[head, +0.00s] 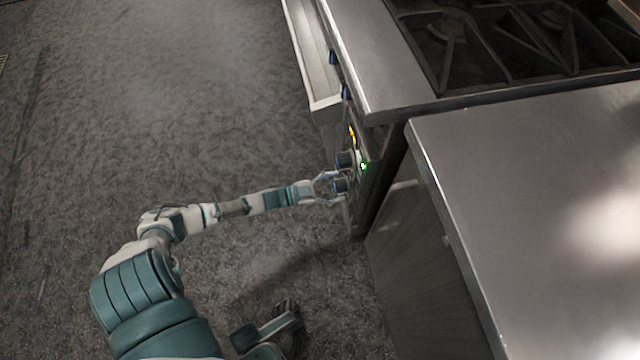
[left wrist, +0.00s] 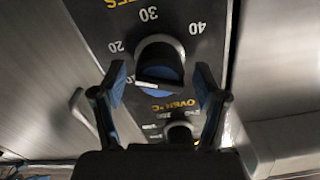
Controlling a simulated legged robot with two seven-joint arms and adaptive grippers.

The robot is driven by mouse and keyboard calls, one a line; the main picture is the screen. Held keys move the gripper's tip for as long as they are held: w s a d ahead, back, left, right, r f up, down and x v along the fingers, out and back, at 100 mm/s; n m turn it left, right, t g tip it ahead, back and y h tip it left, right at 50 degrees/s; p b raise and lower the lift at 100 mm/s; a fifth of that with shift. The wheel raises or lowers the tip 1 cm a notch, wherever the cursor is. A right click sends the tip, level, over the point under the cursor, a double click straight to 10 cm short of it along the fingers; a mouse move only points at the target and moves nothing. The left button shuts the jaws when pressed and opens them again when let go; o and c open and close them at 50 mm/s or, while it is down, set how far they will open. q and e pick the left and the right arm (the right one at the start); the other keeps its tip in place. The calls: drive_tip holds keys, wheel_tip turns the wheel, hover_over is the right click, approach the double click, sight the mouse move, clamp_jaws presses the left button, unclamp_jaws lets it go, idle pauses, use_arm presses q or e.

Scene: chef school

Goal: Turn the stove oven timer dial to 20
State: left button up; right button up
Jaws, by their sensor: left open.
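The timer dial (left wrist: 160,66) is a dark round knob with a blue face, in the middle of the left wrist view. The numbers 20, 30 and 40 are printed around it, with 20 on its left. I cannot tell for sure which number it points to. My left gripper (left wrist: 161,88) is open, its two blue-padded fingers on either side of the dial's lower part. Whether they touch it cannot be told. In the head view my left gripper (head: 328,188) is at the stove's front panel and partly hides the knobs.
A second knob (left wrist: 180,133) marked for oven °C sits just below, near the right finger. The stove top (head: 520,40) and a steel counter (head: 540,170) stand at the right. A green light (head: 363,166) glows on the panel. The floor (head: 180,100) to the left is clear.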

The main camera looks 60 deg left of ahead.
use_arm(q)
drive_tip(key=v, duration=1)
drive_tip(key=shift+s+a, duration=0.15)
drive_tip(key=shift+f, duration=0.1)
